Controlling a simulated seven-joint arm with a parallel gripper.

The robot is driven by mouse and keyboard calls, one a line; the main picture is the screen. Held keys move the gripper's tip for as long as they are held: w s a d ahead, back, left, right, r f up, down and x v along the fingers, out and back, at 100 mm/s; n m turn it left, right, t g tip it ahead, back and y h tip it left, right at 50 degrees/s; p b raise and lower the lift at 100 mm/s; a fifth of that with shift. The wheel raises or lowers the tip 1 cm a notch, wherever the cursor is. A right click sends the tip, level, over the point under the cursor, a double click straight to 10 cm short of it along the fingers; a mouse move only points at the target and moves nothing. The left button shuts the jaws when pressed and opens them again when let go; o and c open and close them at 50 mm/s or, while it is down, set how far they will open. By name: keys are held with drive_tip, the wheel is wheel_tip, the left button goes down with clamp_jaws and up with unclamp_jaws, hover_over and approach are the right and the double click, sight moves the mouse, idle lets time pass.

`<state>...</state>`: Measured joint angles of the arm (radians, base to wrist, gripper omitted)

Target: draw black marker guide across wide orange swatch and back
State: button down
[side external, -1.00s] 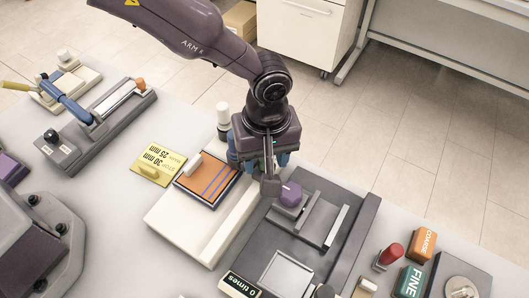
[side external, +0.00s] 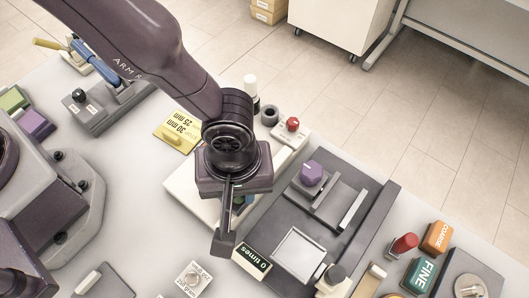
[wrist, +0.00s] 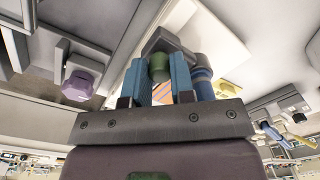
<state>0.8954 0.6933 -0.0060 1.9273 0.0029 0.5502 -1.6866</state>
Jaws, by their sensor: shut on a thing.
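My gripper (wrist: 157,85) has its two teal fingers closed on a green cylinder, the grip of a dark grey piece (wrist: 165,40) that appears to be the marker guide. The side view hides most of this piece behind my wrist. The wide orange swatch shows only as a striped orange sliver (wrist: 165,90) behind the fingers in the wrist view. In the side view my gripper (side external: 238,202) is over the white board (side external: 182,192), and my wrist covers the swatch. I cannot tell whether the guide touches it.
A yellow 25/30 mm card (side external: 178,132) lies left of the board. A red knob (side external: 292,124) and white-topped cylinder (side external: 250,88) stand behind.

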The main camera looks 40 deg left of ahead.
sight(234, 207)
drive_tip(key=shift+s, duration=0.95)
drive_tip(key=c, duration=1)
unclamp_jaws()
drive_tip(key=shift+w, duration=0.1)
drive_tip(key=shift+r, duration=0.2)
wheel_tip(234, 207, up, 13)
drive_tip(key=shift+w+d+f, duration=0.1)
drive_tip(key=shift+d+f, duration=0.05)
drive_tip(key=shift+f, duration=0.05)
